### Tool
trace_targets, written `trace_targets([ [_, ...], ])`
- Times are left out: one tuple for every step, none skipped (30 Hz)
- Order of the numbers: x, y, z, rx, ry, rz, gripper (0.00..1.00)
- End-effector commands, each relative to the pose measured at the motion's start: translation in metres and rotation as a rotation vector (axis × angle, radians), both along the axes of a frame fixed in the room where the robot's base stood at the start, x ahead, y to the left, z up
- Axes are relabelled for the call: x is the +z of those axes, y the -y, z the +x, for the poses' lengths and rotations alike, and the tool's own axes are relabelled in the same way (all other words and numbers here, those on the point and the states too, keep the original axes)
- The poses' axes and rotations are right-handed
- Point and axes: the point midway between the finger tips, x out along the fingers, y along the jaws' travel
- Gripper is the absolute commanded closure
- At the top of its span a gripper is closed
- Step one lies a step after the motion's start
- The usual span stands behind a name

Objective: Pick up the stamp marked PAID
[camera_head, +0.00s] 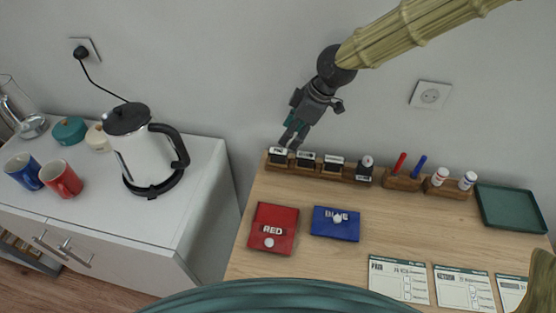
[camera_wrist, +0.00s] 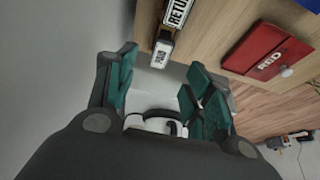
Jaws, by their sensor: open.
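The stamp marked PAID (camera_wrist: 161,52) has a dark body and a white label. It shows just beyond my fingertips in the wrist view. In the head view it appears to be the leftmost stamp (camera_head: 278,155) in the wooden rack (camera_head: 320,172). A stamp marked RETURN (camera_wrist: 177,14) is beside it. My gripper (camera_head: 293,141) is above the left end of the rack, close to the stamps. In the wrist view its green-padded fingers (camera_wrist: 160,78) are apart, with nothing held between them.
More stamps stand to the right, then pens (camera_head: 408,167) and small bottles (camera_head: 453,180). A red RED pad (camera_head: 273,240) and a blue BLUE pad (camera_head: 336,231) lie in front. A green tray (camera_head: 510,208) is at right. A kettle (camera_head: 140,155) stands on the left cabinet.

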Motion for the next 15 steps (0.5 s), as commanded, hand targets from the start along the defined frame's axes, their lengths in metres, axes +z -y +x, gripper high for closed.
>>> trace_targets([
  [-0.005,-0.002,0.000,0.002,-0.002,-0.002,0.48],
  [-0.009,-0.004,0.000,0.002,-0.002,-0.002,0.48],
  [-0.014,-0.006,0.000,0.003,-0.001,-0.002,0.48],
  [-0.018,-0.008,0.001,0.003,-0.002,-0.002,0.48],
  [-0.022,-0.009,0.001,0.003,-0.003,-0.003,0.48],
  [-0.027,-0.011,0.002,0.002,-0.002,-0.002,0.48],
  [-0.031,-0.013,0.002,0.003,-0.001,-0.002,0.48],
  [-0.035,-0.015,0.002,0.003,-0.001,-0.002,0.48],
  [-0.038,-0.016,0.002,0.003,-0.001,-0.002,0.48],
  [-0.040,-0.017,0.003,0.003,-0.001,-0.001,0.48],
  [-0.041,-0.018,0.003,0.002,0.000,0.000,0.48],
  [-0.043,-0.018,0.003,0.002,0.000,0.000,0.48],
  [-0.044,-0.019,0.003,0.002,0.000,0.000,0.48],
  [-0.045,-0.019,0.003,0.002,0.000,0.000,0.48],
  [-0.047,-0.020,0.003,0.002,0.000,0.000,0.48],
])
